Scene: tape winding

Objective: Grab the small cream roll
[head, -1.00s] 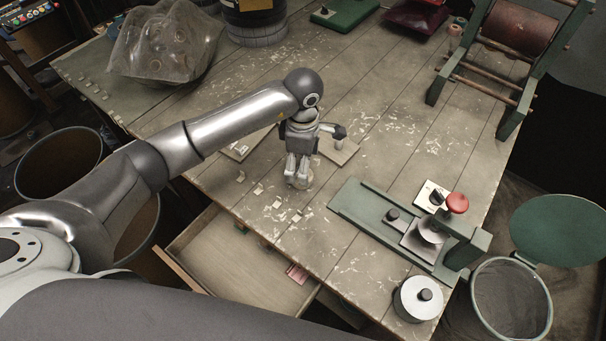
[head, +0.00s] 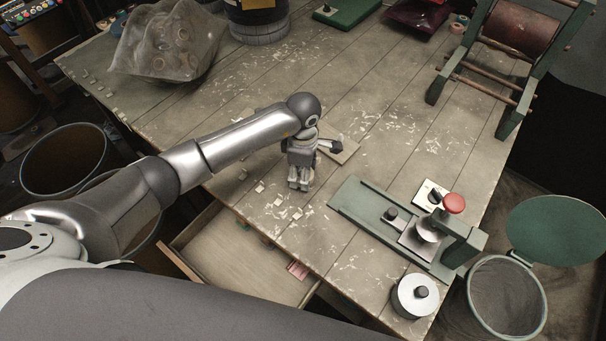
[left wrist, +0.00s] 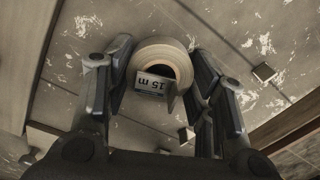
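The small cream roll (left wrist: 163,62) shows in the left wrist view, between the two fingers of my left gripper (left wrist: 162,72). A pale label reading "15 m", upside down in the picture, covers part of its dark centre. The fingers stand apart on either side of the roll; I cannot tell whether they touch it. In the head view my left gripper (head: 299,183) points down just above the worn wooden table (head: 370,105), and its fingers hide most or all of the roll. My right gripper is not in view.
A green device with a red knob (head: 453,203) stands to the right, with a round metal tin (head: 415,297) in front. A flat tan board (head: 338,150) lies behind the gripper. Small pale pieces (head: 278,201) lie nearby. An open drawer (head: 225,245) juts out below the table edge.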

